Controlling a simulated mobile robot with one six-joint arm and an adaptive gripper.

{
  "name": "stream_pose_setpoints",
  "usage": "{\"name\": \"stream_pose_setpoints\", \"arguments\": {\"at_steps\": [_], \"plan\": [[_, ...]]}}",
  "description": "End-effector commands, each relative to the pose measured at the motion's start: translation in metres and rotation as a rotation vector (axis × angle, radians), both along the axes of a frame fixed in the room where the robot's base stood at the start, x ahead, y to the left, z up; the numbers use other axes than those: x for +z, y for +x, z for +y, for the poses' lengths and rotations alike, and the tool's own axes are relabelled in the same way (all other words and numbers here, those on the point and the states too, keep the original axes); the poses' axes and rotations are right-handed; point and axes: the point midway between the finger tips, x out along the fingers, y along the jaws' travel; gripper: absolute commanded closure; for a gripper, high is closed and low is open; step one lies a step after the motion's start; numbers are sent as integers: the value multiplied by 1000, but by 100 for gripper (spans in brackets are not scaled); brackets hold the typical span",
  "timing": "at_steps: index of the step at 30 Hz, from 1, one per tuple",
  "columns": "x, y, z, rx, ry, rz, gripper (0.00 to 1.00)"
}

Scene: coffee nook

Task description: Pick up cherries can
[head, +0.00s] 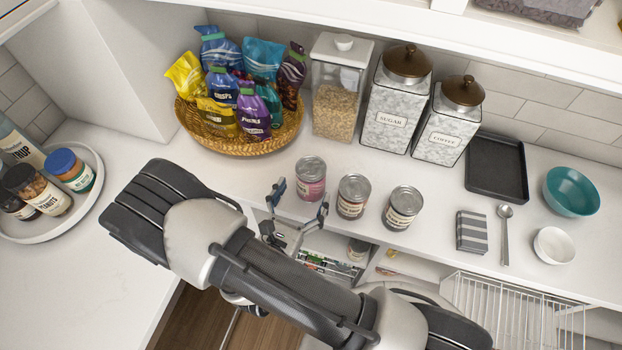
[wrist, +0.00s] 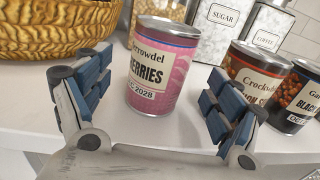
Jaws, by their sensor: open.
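The cherries can (head: 311,182) is pink with a pale label and stands upright on the counter, leftmost of three cans. In the wrist view the can (wrist: 160,70) shows part of a label ending in "ERRIES". My gripper (head: 300,200) is open at the counter's front edge, just in front of the can. In the wrist view my gripper (wrist: 155,105) has its blue-padded fingers apart, one to each side of the can in the picture. The can appears a little beyond the fingertips, and I see no contact.
Two more cans, the middle one (head: 353,197) and the right one (head: 402,208), stand to the right. A wicker basket (head: 238,148) of snack bags is behind left. A glass jar (head: 336,100) and canisters (head: 395,105) stand behind. Open shelves lie below the counter edge.

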Motion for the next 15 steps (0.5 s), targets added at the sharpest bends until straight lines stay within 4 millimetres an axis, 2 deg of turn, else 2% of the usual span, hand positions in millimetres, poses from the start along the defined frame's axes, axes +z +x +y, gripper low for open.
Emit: {"name": "stream_pose_setpoints", "arguments": {"at_steps": [4, 12, 15], "plan": [[1, 10, -5, -4, 2, -1, 15], [4, 44, -21, -4, 1, 0, 15], [5, 48, -22, -2, 0, -1, 15]]}}
